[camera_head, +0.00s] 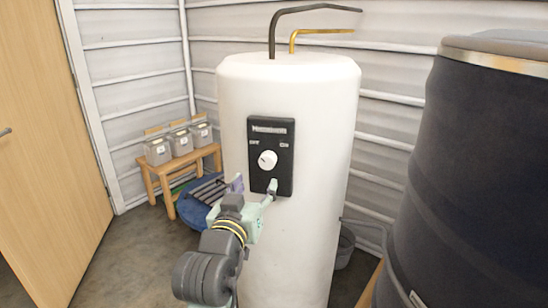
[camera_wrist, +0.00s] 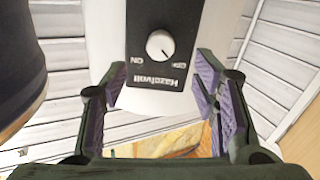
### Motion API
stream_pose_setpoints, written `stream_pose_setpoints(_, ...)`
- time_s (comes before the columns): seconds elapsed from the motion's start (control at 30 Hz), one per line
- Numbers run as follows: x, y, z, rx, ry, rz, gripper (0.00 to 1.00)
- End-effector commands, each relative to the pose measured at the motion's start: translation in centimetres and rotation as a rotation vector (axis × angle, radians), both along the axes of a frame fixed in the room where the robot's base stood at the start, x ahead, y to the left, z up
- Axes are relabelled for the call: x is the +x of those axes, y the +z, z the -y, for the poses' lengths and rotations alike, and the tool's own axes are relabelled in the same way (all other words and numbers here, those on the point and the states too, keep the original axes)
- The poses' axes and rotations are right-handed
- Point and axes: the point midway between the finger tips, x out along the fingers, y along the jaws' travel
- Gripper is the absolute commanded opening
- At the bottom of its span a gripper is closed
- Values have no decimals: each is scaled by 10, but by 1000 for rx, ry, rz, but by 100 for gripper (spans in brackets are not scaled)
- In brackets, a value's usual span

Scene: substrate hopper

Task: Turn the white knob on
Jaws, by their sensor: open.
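The white knob (camera_head: 267,159) sits on a black control panel (camera_head: 284,178) on the front of a tall white tank (camera_head: 318,130). The panel has OFF lettered at left and ON at right, above the knob. The knob also shows in the wrist view (camera_wrist: 160,44), where the panel appears upside down. A small dark mark on the knob seems to lie toward the OFF side. My gripper (camera_head: 255,186) is open and empty, just below the knob and in front of the panel. In the wrist view its purple-padded fingers (camera_wrist: 165,88) are spread wide, with the knob beyond them.
Dark and brass pipes (camera_head: 310,10) leave the tank's top. A large dark barrel (camera_head: 475,170) stands close at right. A wooden bench (camera_head: 165,182) with several grey bins stands behind at left. A wooden door (camera_head: 45,150) is at far left. Floor is open at lower left.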

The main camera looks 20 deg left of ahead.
Motion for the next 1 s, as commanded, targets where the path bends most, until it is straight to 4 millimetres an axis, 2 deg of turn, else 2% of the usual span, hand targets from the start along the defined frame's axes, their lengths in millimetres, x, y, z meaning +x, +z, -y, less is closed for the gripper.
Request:
stream_pose_setpoints(0.17, 24, 1, -1, -1, -2, -3, 54)
stream_pose_setpoints(0.4, 70, 2, -6, 0, 0, -1, 54)
stream_pose_setpoints(0.6, 96, 2, -9, 0, 1, 1, 54)
stream_pose_setpoints(0.77, 104, 0, -9, 1, 2, 1, 54)
stream_pose_setpoints(1.0, 104, 0, -10, 1, 2, 2, 54)
